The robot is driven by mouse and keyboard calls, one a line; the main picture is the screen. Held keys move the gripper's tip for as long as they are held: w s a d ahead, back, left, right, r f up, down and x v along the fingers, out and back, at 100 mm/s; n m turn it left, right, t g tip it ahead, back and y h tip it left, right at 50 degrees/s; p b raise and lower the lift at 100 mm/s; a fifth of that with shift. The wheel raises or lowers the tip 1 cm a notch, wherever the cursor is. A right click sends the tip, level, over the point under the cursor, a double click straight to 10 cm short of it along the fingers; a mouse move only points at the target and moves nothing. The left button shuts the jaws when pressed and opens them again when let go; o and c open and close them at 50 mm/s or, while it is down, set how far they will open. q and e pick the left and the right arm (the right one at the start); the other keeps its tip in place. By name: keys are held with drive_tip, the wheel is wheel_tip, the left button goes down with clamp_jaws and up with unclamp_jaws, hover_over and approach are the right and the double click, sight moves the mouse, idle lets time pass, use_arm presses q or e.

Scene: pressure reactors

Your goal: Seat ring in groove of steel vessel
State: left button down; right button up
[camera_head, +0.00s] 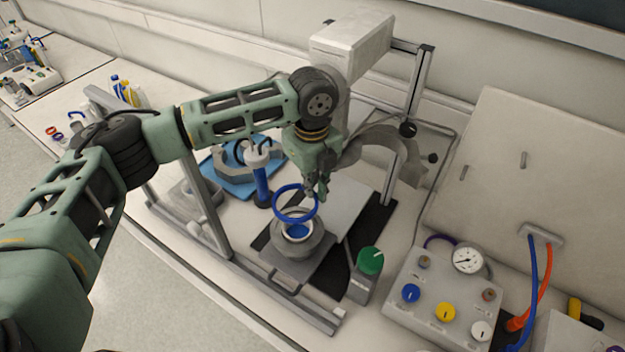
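A blue ring (279,213) hangs tilted just above the steel vessel (290,250). The vessel stands open on a grey plate, and its inside looks blue with a pale rim around it. My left gripper (318,196) points down from above, with its fingertips at the ring's upper right edge. It appears shut on the ring there. The ring's lower edge overlaps the vessel's mouth in the picture, and I cannot tell whether it touches the rim. The groove is too small to make out. My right gripper does not show.
A grey frame with a white head (350,42) stands behind the vessel. A green knob (370,260) is close at its right, and a control box (440,290) with a gauge stands further right. A blue tray (232,178) with grey clamp parts lies behind left.

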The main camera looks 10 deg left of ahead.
use_arm(q)
drive_tip(key=shift+f, duration=0.7)
wheel_tip(320, 180, down, 4)
drive_tip(key=b, duration=0.3)
drive_tip(key=shift+f+b, duration=0.5)
drive_tip(key=shift+f, duration=1.1)
drive_tip(key=shift+w, duration=0.1)
drive_tip(key=shift+p, duration=0.75)
drive_tip(key=shift+f, duration=0.3)
drive_tip(key=c, duration=1.9)
unclamp_jaws()
drive_tip(key=shift+c, duration=0.2)
drive_tip(key=shift+o, duration=0.4)
